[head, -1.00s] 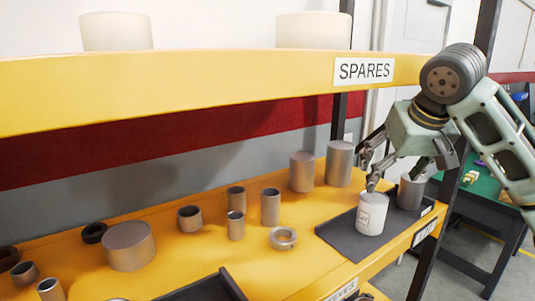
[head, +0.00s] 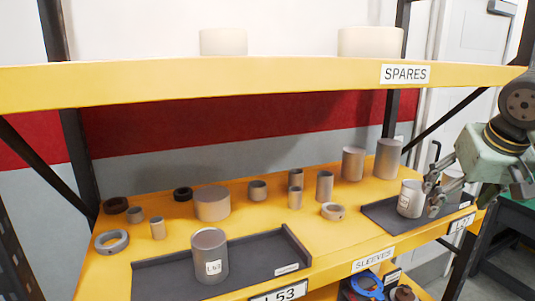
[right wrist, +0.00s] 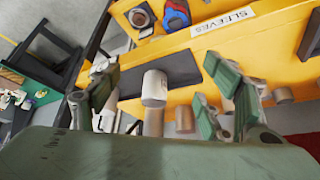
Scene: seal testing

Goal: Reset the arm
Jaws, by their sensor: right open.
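My right gripper (head: 436,192) is at the right of the head view, open and empty. It is close beside a white labelled cylinder (head: 410,199) that stands upright on the dark right tray (head: 380,214); I cannot tell whether they touch. In the right wrist view the open fingers (right wrist: 165,98) spread to either side of the white cylinder (right wrist: 154,86), with a gap visible on both sides. A grey cylinder labelled L53 (head: 209,256) stands on the left dark tray (head: 260,262). My left gripper is not in view.
The yellow shelf (head: 335,255) holds several grey cylinders, sleeves and rings behind the trays. A yellow upper shelf marked SPARES (head: 250,82) runs above. A green table (right wrist: 30,93) lies beyond the rack's right end.

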